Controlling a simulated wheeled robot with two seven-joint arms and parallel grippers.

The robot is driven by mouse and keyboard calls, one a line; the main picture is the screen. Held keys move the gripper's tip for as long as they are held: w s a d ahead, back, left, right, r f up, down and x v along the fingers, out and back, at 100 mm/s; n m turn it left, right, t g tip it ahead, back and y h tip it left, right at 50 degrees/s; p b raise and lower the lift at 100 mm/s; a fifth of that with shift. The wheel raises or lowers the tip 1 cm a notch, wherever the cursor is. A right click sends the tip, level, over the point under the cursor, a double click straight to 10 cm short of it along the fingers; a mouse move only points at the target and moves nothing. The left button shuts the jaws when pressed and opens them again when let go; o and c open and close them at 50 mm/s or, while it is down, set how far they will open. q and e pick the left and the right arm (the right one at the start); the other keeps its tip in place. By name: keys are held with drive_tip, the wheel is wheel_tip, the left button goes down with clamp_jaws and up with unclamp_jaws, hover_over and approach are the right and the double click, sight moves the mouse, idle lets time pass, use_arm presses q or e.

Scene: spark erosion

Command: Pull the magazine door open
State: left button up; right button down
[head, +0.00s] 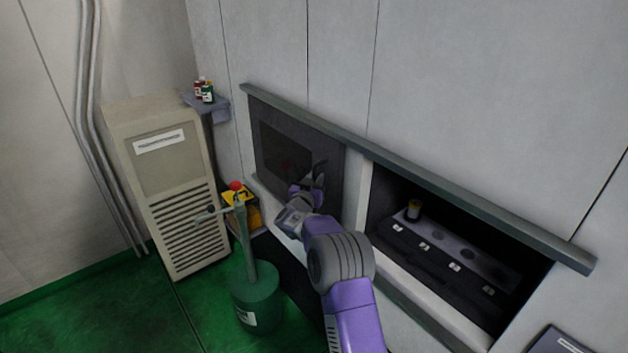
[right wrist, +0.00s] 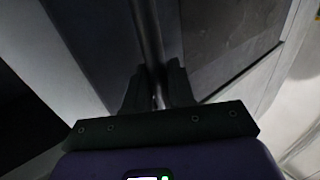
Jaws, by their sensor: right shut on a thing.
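The magazine door (head: 275,150) is a dark panel with a darker window, under a long grey rail (head: 420,175) on the wall. It stands to the left of an open bay, where a dark magazine rack (head: 440,250) shows. My right gripper (head: 317,180) is at the right part of the door. In the right wrist view its two dark fingers (right wrist: 158,88) are shut on the upright metal bar handle (right wrist: 150,35) of the door. The gripper hides part of the handle in the head view. My left gripper is not in view.
A green canister (head: 258,295) with a tall neck is left of my right arm. A beige vented cabinet (head: 165,180) and a small shelf with bottles (head: 205,95) are further left. Green floor is open at the lower left.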

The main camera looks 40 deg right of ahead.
drive_tip(key=c, duration=1.1)
unclamp_jaws()
drive_tip(key=shift+s, duration=0.1)
drive_tip(key=b+v, duration=0.1)
drive_tip(key=v, duration=0.6)
drive_tip(key=shift+s+a+b, duration=0.15)
drive_tip(key=shift+a+b, duration=0.05)
drive_tip(key=shift+b, duration=0.1)
